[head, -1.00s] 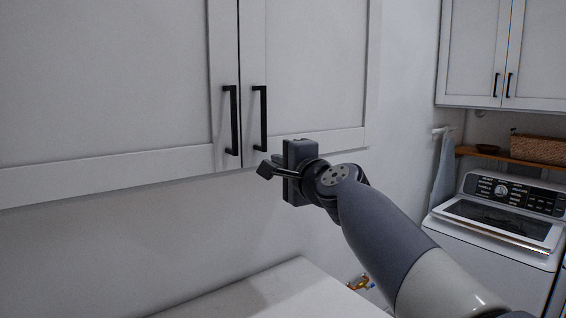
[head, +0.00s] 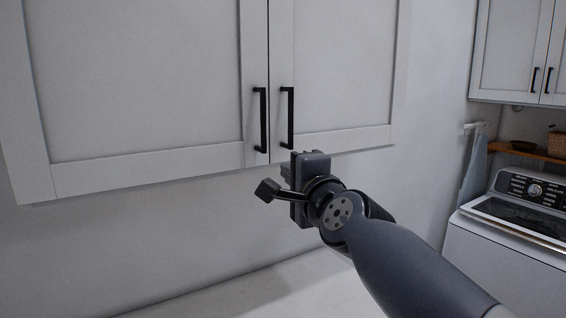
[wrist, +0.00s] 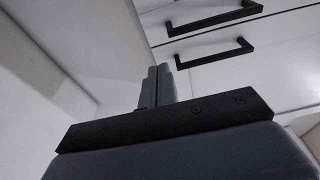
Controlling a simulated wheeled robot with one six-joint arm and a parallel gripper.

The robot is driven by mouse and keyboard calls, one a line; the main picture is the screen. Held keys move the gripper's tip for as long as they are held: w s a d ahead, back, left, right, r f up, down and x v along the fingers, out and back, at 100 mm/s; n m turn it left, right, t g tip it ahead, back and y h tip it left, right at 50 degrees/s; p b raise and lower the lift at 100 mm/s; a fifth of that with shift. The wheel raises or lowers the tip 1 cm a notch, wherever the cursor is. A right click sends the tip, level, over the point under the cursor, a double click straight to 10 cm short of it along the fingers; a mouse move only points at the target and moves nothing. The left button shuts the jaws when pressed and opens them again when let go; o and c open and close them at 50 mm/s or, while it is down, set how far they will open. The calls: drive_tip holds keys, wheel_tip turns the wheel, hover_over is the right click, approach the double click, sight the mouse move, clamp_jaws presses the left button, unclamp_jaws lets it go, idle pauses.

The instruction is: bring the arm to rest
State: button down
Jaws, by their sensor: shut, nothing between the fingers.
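My gripper (head: 299,160) is in the middle of the head view, just below and in front of the lower ends of two black cabinet handles. Its fingers are mostly hidden behind its own body there. In the wrist view its two fingers (wrist: 157,86) stand together, shut with nothing between them. My arm reaches up to it from the lower right, bent at the wrist.
White wall cabinet doors (head: 150,90) with black handles, left (head: 261,120) and right (head: 289,118), are closed above. A white surface (head: 270,290) lies below. A washing machine (head: 515,240), a shelf (head: 530,152) and another cabinet (head: 505,50) stand at the right.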

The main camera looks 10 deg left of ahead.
drive_tip(key=shift+s+a+p, duration=0.6)
drive_tip(key=shift+s+p, duration=0.15)
drive_tip(key=shift+p, duration=0.15)
drive_tip(key=shift+f, duration=0.15)
drive_tip(key=w+d+b, duration=0.2)
drive_tip(key=w+b, duration=0.3)
drive_tip(key=w, duration=0.6)
drive_tip(key=shift+w+d+b, duration=0.15)
drive_tip(key=shift+d+b, duration=0.15)
drive_tip(key=shift+d, duration=0.05)
